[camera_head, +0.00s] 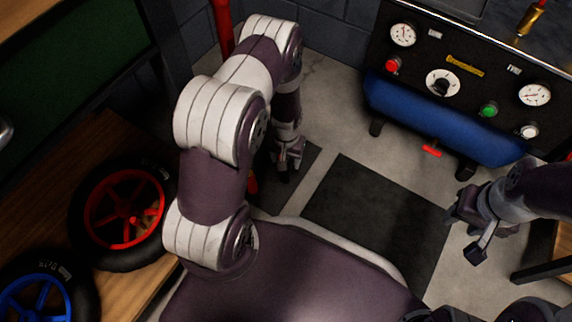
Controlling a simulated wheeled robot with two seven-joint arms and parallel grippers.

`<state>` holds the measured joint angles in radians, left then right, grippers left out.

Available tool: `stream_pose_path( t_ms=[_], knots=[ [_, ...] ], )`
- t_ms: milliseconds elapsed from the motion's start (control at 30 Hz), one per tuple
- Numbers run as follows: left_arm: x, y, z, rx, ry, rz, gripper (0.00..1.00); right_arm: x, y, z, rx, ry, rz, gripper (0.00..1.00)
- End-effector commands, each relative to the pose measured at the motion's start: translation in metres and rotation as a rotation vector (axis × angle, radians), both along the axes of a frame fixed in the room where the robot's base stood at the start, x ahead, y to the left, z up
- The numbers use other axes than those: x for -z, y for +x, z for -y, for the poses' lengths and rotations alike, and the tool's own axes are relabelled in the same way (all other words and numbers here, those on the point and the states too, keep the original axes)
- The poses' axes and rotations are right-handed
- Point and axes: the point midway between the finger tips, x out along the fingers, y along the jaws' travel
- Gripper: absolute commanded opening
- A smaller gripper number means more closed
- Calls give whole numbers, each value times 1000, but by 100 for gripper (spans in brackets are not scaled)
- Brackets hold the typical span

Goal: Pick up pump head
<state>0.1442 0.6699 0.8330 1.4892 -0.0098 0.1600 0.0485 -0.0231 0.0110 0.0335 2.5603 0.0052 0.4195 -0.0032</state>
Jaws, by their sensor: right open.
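A brass-coloured fitting (531,18) with a red part on top stands on the bench top at the upper right, cut by the frame edge. It may be the pump head, but I cannot tell for sure. My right gripper (465,236) is open and empty over the floor at the right, well below the fitting in the picture and apart from it. My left gripper (287,166) hangs down over the floor near the middle, far from the fitting. Its fingers are small and dark, and I cannot tell whether they are open.
A black gauge panel (465,70) with dials and buttons stands at the upper right, above a blue tank (440,115). A red-rimmed wheel (125,215) and a blue-rimmed wheel (35,300) lie on a wooden surface (65,190) at left. A dark mat (375,220) covers clear floor.

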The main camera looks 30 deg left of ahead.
Motion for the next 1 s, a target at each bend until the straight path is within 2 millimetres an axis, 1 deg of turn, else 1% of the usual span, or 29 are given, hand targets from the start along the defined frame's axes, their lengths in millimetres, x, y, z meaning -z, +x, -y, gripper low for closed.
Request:
stream_pose_path(
  t_ms=[67, 100, 167, 200, 267, 300, 533, 633, 767, 867, 933, 1000],
  knots=[
    [-3, 0, 0, 0, 0, 1, 63, -3, 0, 0, 0, 0, 1, 43],
    [-3, 0, 0, 0, 0, 0, 60, -3, 0, 0, 0, 0, 1, 43],
    [-3, 0, 0, 0, 0, 0, 40, -3, 0, 0, 0, 0, 1, 43],
    [-3, 0, 0, 0, 0, 0, 27, -3, 0, 0, 0, 0, 1, 43],
    [-3, 0, 0, 0, 0, 0, 7, -3, 0, 0, 0, 0, 1, 43],
    [-3, 0, 0, 0, 0, 0, 0, -3, 0, 0, 0, 0, 1, 43],
    [-4, 0, 0, 0, 0, 0, 0, -3, 0, 0, 0, 0, 1, 43],
    [-10, 0, 0, 0, 0, 0, 0, -9, 0, 0, 0, 0, 1, 43],
    [-31, 0, 0, 0, 0, 0, 0, -28, 0, 0, 0, 0, 1, 43],
    [-54, 0, 0, 0, 0, 0, 0, -48, 0, 0, 0, 0, 1, 43],
    [-60, 3, 14, 6, 0, -1, 0, -55, 0, 0, 0, 0, 1, 43],
    [-70, 6, 30, 8, 0, -1, 0, -66, -1, 0, 0, 0, 1, 43]
  ],
)
